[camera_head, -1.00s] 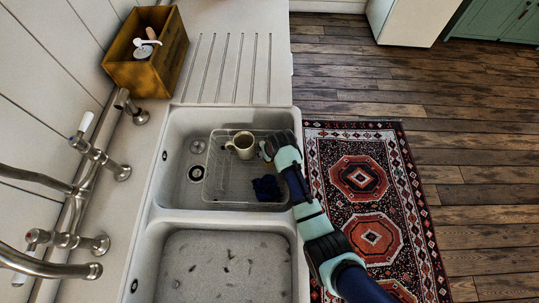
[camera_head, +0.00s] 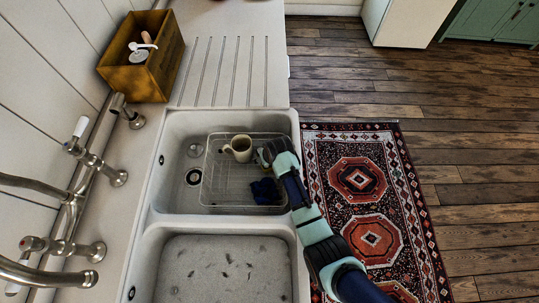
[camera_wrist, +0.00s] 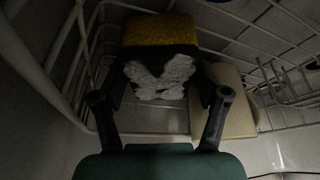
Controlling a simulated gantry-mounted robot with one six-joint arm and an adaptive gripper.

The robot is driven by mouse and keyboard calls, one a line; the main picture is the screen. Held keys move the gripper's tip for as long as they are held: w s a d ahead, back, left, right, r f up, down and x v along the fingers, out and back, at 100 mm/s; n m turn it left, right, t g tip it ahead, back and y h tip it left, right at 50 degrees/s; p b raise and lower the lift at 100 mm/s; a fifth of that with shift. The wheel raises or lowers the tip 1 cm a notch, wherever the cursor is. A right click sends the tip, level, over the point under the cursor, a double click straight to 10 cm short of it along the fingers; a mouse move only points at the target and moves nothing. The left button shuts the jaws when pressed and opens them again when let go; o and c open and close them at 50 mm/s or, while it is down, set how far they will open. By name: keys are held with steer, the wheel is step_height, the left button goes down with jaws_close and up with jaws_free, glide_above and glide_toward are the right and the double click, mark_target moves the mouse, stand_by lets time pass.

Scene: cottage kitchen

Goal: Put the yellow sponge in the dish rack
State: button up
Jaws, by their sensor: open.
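The wire dish rack (camera_head: 222,190) stands in the far sink basin. My gripper (camera_head: 266,153) is low at its right side, beside the mug. In the wrist view, a block with a yellow top, a dark band and a white patterned face (camera_wrist: 160,28) lies within the rack wires, just beyond and between the spread fingers of my gripper (camera_wrist: 160,95). It looks like the yellow sponge. The fingers are apart, and no grip on it shows. The sponge cannot be made out in the head view, where my gripper may hide it.
A beige block-like thing (camera_wrist: 226,100) is by the right finger. The near basin (camera_head: 225,262), taps and a wooden box (camera_head: 140,72) are around; the ribbed drainboard is clear.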

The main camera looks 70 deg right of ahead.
steer(key=p+v, duration=0.3)
steer(key=v, duration=0.8)
steer(key=shift+r+p, duration=0.15)
steer(key=shift+p, duration=0.2)
